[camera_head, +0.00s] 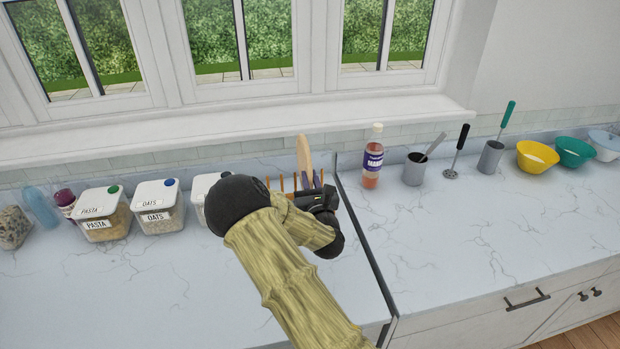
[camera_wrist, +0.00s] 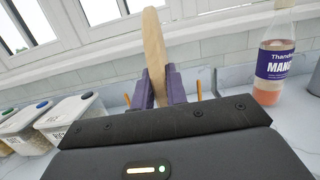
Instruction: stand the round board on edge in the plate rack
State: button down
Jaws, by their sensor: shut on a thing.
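The round board (camera_head: 304,157) is pale wood and shows edge-on, upright, in the head view. It also stands up between the purple fingertips in the wrist view (camera_wrist: 154,50). My gripper (camera_head: 313,181) is shut on the board. The plate rack (camera_head: 283,184) shows as several orange-brown pegs at the back of the counter, around and behind my gripper. Two pegs show beside the fingers in the wrist view (camera_wrist: 199,90). My arm hides most of the rack and the board's lower edge, so I cannot tell whether the board touches the rack's base.
Lidded tubs of pasta (camera_head: 104,219) and oats (camera_head: 159,211), and a third tub (camera_head: 201,190), stand left of the rack. A mango bottle (camera_head: 372,160) and a grey utensil cup (camera_head: 414,170) stand to the right. Bowls (camera_head: 537,157) are farther right. The front counter is clear.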

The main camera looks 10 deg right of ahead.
jog(key=shift+f+b, duration=2.25)
jog(key=shift+f, duration=0.55)
jog(key=c, duration=1.3)
grip_release()
jog(key=shift+r+p, duration=3.85)
jog(key=shift+r, duration=2.2)
